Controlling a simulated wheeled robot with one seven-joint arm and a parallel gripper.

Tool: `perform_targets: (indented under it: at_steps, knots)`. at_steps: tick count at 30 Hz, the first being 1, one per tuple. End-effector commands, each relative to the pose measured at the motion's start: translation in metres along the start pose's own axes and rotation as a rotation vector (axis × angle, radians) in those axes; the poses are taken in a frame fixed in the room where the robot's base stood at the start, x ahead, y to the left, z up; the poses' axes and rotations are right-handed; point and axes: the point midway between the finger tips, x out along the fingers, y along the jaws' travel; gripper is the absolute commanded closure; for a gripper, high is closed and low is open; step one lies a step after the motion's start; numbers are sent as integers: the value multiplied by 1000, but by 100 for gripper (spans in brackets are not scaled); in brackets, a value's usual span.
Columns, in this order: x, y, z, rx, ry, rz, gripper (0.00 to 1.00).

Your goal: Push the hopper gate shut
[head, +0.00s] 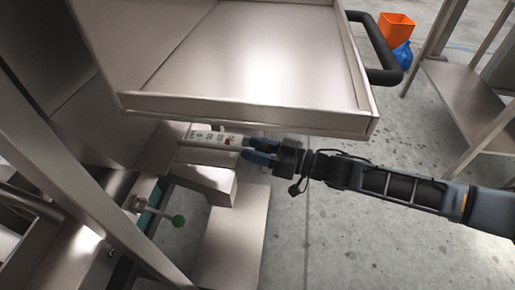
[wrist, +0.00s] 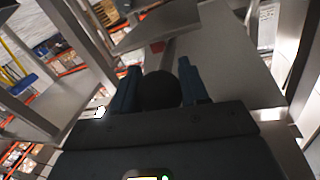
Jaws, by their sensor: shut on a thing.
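My gripper (head: 256,151) reaches in from the right in the head view, just below the front lip of a large steel pan (head: 250,114). In the wrist view its two blue fingers (wrist: 159,72) stand on either side of a dark round knob (wrist: 159,92), and the gripper is shut on it. The knob is hidden in the head view. A steel panel (wrist: 232,75) lies beyond the fingers in the wrist view. The hopper gate itself is not clearly made out; I cannot tell how far open it is.
A control strip (head: 208,137) lies left of the fingers. A black bar handle (head: 383,52) is on the pan's right side. A steel table (head: 463,95) stands at right, with an orange bin (head: 396,27) behind. Floor between is clear.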

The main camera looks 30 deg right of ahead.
Motion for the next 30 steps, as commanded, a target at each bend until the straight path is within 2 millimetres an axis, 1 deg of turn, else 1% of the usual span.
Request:
perform_targets:
  at_steps: [6,9,19,20,24,27,30]
  knots:
    - [33,-6,1,-2,2,-2,100]
    - [42,-8,1,-1,3,-1,100]
    - [44,-8,0,-1,4,1,100]
    - [44,-8,0,-1,4,1,53]
    - [44,-8,0,-1,3,0,39]
    - [44,-8,0,-1,3,0,31]
    - [44,-9,1,-1,3,0,31]
